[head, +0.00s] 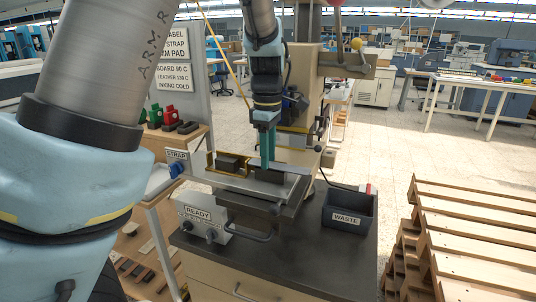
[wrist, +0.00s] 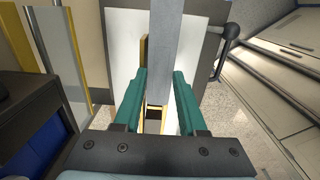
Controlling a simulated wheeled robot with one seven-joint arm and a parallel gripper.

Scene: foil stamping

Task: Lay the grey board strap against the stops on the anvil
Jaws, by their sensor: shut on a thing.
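My gripper (head: 267,165) is low over the bed of the stamping press, with its teal fingers pointing down. It is shut on the grey board strap (wrist: 166,45), which runs between the fingers and away toward the top of the wrist view. In the head view a light grey strip, apparently the strap (head: 294,167), shows to the right of the fingers. The pale anvil plate (wrist: 122,50) lies beyond the fingers in the wrist view. A brass-coloured edge (head: 210,164) stands at the left of the bed. Whether the strap touches the anvil or its stops, I cannot tell.
A dark block (head: 232,163) sits left of the fingers. A control box marked READY (head: 203,223) and a grey WASTE bin (head: 348,209) stand on the bench. A tray labelled STRAP (head: 160,182) is at the left. Wooden pallets (head: 470,235) are at the right.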

